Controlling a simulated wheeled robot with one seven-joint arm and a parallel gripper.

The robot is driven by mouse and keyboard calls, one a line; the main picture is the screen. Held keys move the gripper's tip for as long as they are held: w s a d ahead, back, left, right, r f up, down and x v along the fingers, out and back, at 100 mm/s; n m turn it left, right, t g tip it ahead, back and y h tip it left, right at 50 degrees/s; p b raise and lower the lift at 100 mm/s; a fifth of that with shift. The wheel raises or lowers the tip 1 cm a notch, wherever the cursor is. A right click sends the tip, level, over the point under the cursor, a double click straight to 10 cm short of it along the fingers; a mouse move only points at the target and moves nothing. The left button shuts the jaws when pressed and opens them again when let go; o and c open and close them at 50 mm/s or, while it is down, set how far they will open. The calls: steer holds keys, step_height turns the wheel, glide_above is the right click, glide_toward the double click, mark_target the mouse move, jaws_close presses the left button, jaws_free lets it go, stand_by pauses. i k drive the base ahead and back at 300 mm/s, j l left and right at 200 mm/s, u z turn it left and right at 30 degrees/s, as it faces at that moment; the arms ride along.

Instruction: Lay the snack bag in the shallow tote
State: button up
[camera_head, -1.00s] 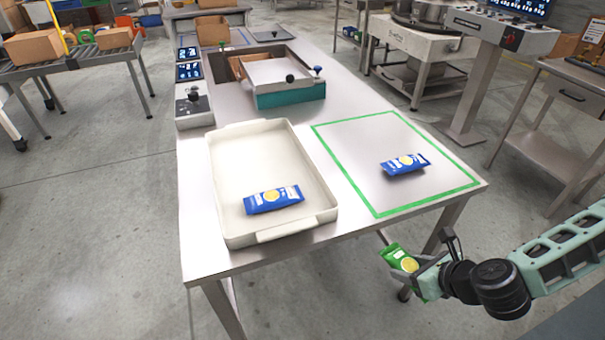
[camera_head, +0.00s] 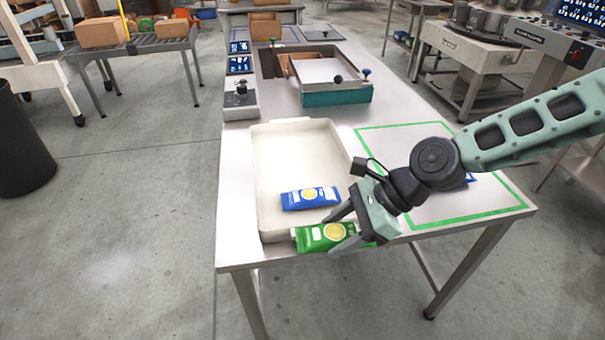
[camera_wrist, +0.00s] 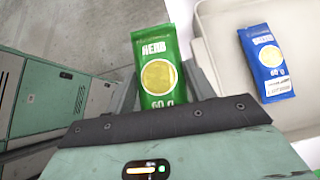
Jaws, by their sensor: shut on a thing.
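My gripper (camera_head: 343,228) is shut on a green snack bag (camera_head: 322,237) with a yellow round print. The bag is held at the near edge of the shallow tote (camera_head: 262,170), over or just in front of its near wall. In the wrist view the green bag (camera_wrist: 159,66) stands out between the fingers, to the left of the tote (camera_wrist: 215,22). A blue snack bag (camera_head: 311,198) lies inside the tote near its front; it also shows in the wrist view (camera_wrist: 266,63). A second blue bag (camera_head: 470,179) on the table is mostly hidden behind my arm.
A green-outlined square (camera_head: 401,127) is marked on the table right of the tote. Behind the tote are a teal-fronted box (camera_head: 337,94) and a small device (camera_head: 240,95). The tote's back half is empty.

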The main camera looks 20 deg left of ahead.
mark_target(302, 173)
steer(key=i+j, duration=0.65)
steer(key=i, duration=0.25)
